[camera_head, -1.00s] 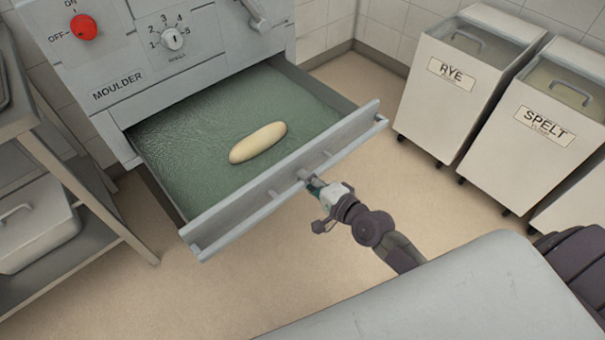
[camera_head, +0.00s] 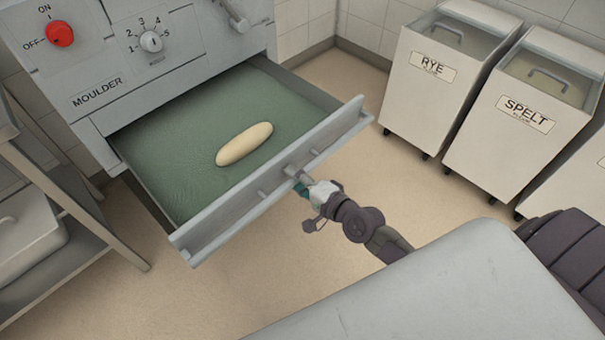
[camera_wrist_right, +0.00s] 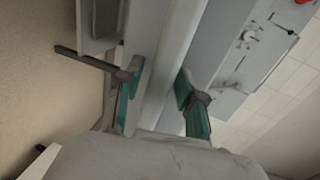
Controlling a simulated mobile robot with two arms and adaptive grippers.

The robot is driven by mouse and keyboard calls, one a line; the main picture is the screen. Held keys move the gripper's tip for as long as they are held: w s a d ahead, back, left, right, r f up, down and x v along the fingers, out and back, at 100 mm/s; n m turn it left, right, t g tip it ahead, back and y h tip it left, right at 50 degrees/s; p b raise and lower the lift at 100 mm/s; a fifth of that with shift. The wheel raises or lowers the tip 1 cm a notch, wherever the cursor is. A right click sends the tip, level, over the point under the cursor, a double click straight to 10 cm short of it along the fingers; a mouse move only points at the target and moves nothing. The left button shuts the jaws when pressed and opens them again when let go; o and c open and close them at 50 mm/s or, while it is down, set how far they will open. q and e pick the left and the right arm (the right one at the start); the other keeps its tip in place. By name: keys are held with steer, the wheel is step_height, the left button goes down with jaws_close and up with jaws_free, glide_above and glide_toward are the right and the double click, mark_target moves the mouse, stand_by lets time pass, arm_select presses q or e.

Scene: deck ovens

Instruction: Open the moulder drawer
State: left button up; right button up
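The moulder drawer (camera_head: 270,192) stands pulled well out of the grey moulder (camera_head: 120,60). Its floor is green, and a pale dough loaf (camera_head: 244,144) lies on it. A handle bar (camera_head: 262,193) runs along the drawer front. My right gripper (camera_head: 298,182) is at the handle, near the middle of the drawer front. In the right wrist view, its two teal-padded fingers (camera_wrist_right: 159,86) are spread apart, with a pale bar of the drawer front between them. The fingers look open, not clamped; exact contact is hard to tell. My left gripper is not in view.
Bins marked RYE (camera_head: 428,100) and SPELT (camera_head: 505,145) stand at the right. A metal rack (camera_head: 75,215) stands close on the left, holding a lidded container (camera_head: 25,235). Floor (camera_head: 330,85) is clear between the drawer and the bins.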

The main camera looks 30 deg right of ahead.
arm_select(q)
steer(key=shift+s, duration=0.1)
arm_select(e)
steer(key=v, duration=1.2)
steer(key=shift+w+f, duration=0.1)
steer(key=shift+f, duration=0.05)
